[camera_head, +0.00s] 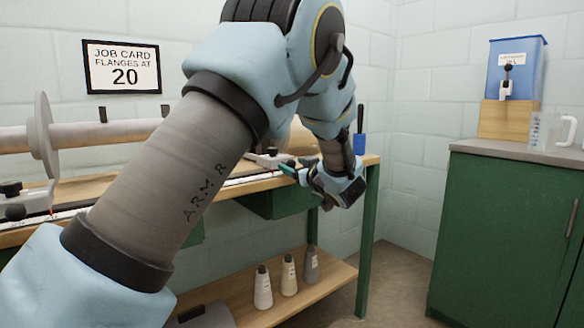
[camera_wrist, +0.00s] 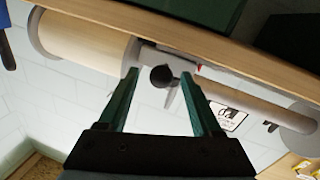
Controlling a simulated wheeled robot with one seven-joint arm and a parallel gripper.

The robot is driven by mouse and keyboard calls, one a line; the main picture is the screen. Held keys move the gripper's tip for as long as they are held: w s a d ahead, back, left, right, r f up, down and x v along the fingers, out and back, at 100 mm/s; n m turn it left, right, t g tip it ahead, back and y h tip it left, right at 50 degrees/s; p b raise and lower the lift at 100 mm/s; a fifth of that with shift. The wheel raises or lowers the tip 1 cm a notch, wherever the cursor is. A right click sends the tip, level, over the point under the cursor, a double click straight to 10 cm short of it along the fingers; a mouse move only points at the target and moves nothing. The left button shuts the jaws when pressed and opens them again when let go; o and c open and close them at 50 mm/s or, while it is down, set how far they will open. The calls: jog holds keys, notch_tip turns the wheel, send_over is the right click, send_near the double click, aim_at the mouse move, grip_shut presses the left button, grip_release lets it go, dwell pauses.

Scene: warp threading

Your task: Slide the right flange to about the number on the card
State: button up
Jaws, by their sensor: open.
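The job card (camera_head: 123,67) on the wall reads "FLANGES AT 20"; it also shows, turned over, in the wrist view (camera_wrist: 227,118). My gripper (camera_wrist: 160,74) is open and empty at the right part of the bench, with its teal fingers (camera_head: 290,166) near the rail. In the wrist view a dark round knob (camera_wrist: 161,77) on a pale slider lies between the fingertips, apart from both. The right flange is mostly hidden by my arm in the head view. The left flange (camera_head: 42,140) is a grey disc on the beam (camera_head: 80,134).
The scale strip (camera_head: 240,180) runs along the bench (camera_head: 95,186), partly behind my arm; its numbers are too small to read. A pale wound cylinder (camera_wrist: 85,45) lies beside the slider. A green cabinet (camera_head: 505,230) stands right.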

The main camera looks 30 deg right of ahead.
jog(key=shift+w, duration=0.9)
jog(key=shift+c, duration=0.2)
grip_shut()
jog(key=shift+a, duration=0.1)
dwell(0.6)
